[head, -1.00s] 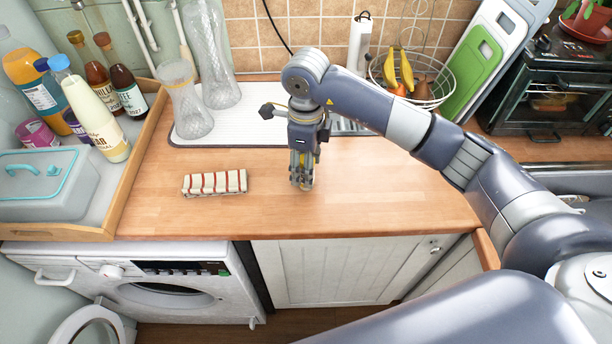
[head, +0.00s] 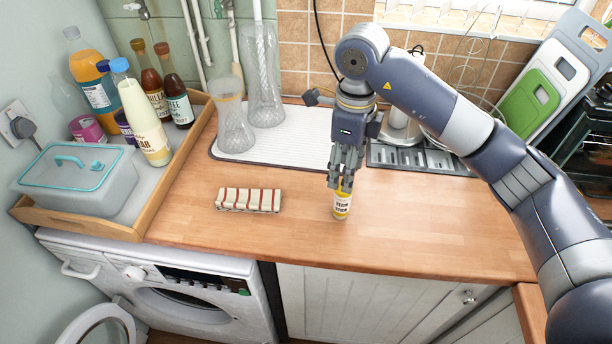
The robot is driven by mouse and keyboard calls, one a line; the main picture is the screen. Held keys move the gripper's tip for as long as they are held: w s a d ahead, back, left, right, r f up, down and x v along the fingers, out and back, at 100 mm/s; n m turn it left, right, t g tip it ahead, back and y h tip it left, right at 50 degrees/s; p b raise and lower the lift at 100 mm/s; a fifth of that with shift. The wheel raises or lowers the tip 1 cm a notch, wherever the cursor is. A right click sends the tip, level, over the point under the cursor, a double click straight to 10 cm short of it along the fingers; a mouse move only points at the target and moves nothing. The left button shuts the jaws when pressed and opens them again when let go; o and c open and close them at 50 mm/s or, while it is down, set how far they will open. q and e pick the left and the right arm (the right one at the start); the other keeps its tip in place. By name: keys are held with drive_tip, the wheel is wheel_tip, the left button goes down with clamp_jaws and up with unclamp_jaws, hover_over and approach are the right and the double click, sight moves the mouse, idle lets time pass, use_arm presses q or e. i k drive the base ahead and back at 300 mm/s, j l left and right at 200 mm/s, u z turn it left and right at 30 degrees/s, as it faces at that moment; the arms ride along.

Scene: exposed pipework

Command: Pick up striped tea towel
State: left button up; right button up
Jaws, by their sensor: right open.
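The striped tea towel (head: 248,199) is a small folded block, off-white with dark red stripes. It lies flat on the wooden worktop, left of my right gripper. My right gripper (head: 341,186) points down, open, directly over a small jar (head: 342,206) with a yellow top and a printed label. The jar stands upright on the worktop. The fingertips are at its top; whether they touch it I cannot tell. My left gripper is not in view.
A wooden tray (head: 190,130) with bottles and a lidded box (head: 82,182) stands on the left. Glass vases (head: 235,130) stand on the white draining mat (head: 290,145) behind. The worktop (head: 430,220) is clear to the right of the jar and around the towel.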

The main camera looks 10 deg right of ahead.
sight(233, 200)
drive_tip(key=i+l+u, duration=0.15)
drive_tip(key=u, duration=0.25)
drive_tip(key=i+l+u, duration=0.1)
drive_tip(key=l+u, duration=0.15)
drive_tip(key=u, duration=0.15)
drive_tip(key=i+l+u, duration=0.1)
drive_tip(key=u, duration=0.3)
drive_tip(key=l, duration=0.1)
